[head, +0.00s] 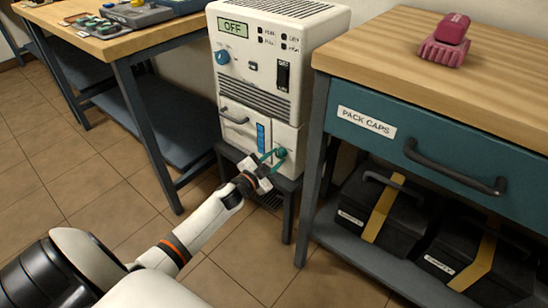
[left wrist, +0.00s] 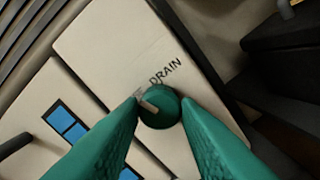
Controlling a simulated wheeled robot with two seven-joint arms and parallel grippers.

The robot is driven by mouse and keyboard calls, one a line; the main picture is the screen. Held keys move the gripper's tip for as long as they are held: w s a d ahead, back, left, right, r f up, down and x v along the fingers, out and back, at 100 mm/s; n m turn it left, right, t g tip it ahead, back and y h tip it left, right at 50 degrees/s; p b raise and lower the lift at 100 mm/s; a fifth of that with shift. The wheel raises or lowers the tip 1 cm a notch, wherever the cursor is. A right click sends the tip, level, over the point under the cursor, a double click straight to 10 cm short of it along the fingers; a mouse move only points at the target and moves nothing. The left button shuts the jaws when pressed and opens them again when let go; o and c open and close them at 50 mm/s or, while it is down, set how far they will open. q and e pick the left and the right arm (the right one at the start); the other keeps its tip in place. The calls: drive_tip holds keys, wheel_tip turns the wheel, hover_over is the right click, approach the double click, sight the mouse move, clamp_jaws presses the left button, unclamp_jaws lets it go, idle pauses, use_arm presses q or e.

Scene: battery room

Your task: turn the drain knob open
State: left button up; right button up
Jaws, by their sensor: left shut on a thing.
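The drain knob (left wrist: 160,110) is a round green knob with a pale mark, low on the front of the white machine (head: 262,75). The word DRAIN is printed beside it in the left wrist view. The knob also shows in the head view (head: 281,153). My left gripper (head: 273,156) has green fingers, one on each side of the knob, and is shut on it. In the left wrist view its fingertips (left wrist: 160,104) touch the knob's sides. My right gripper is not in view.
The machine's display reads OFF, and a blue knob (head: 222,57) sits below it. A workbench with a PACK CAPS drawer (head: 430,150) stands close on the right, black cases (head: 385,205) under it. Another bench (head: 125,50) stands left. Tiled floor is clear in front.

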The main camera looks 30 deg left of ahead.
use_arm(q)
drive_tip(key=shift+m, duration=1)
drive_tip(key=m, duration=0.3)
drive_tip(key=shift+m, duration=1.2)
drive_tip(key=m+b, duration=0.1)
drive_tip(key=m, duration=0.4)
drive_tip(key=shift+f, duration=0.1)
drive_tip(key=shift+d+m, duration=0.1)
drive_tip(key=shift+m, duration=0.3)
drive_tip(key=o, duration=1)
drive_tip(key=shift+s, duration=0.1)
